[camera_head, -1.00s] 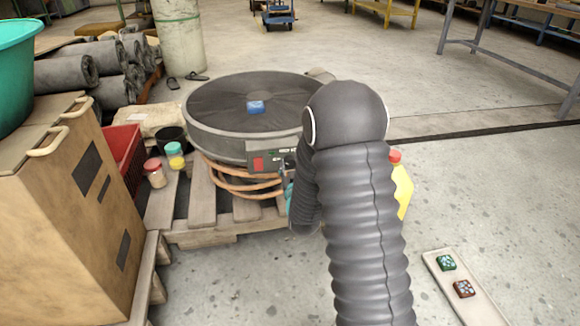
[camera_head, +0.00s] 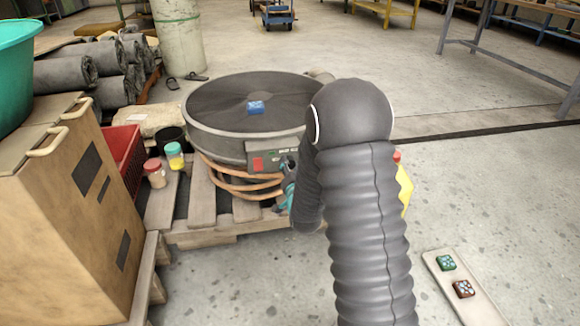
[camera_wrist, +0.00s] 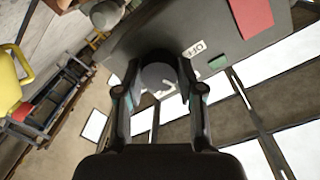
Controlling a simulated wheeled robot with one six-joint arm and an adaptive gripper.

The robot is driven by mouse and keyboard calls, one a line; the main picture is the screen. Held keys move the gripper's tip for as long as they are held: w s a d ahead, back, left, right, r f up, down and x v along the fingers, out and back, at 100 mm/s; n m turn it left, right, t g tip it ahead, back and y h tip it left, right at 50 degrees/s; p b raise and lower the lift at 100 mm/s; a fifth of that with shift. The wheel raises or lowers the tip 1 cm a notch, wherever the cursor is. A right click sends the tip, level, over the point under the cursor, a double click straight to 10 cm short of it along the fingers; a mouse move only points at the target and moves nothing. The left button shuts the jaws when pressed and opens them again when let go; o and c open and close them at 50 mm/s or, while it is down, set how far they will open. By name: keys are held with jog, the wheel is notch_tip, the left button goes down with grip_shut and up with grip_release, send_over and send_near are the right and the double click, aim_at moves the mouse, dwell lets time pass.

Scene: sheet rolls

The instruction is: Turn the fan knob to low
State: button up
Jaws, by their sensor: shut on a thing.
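The fan (camera_head: 215,125) is a wide dark drum with a mesh top, standing on a wooden pallet. Its control panel (camera_head: 262,160) faces forward with a red patch. The panel (camera_wrist: 222,28) also fills the top of the wrist view, with a green mark and a partly hidden white label. My gripper (camera_wrist: 160,70) is shut on the dark round fan knob (camera_wrist: 159,77), one finger on each side. The knob's pointer and setting cannot be read. In the head view my arm covers the right side of the panel, and only a bit of the teal gripper (camera_head: 289,190) shows.
Orange hose coils (camera_head: 240,184) lie under the fan. A yellow bottle (camera_head: 404,188) is partly behind my arm. The floor to the right is mostly clear.

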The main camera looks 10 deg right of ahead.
jog(key=shift+m, duration=0.3)
jog(key=o, duration=1.1)
jog(key=shift+o, duration=0.2)
jog(key=s, duration=0.7)
jog(key=shift+s+r, duration=0.2)
jog(key=shift+s, duration=0.05)
jog(key=shift+a, duration=0.1)
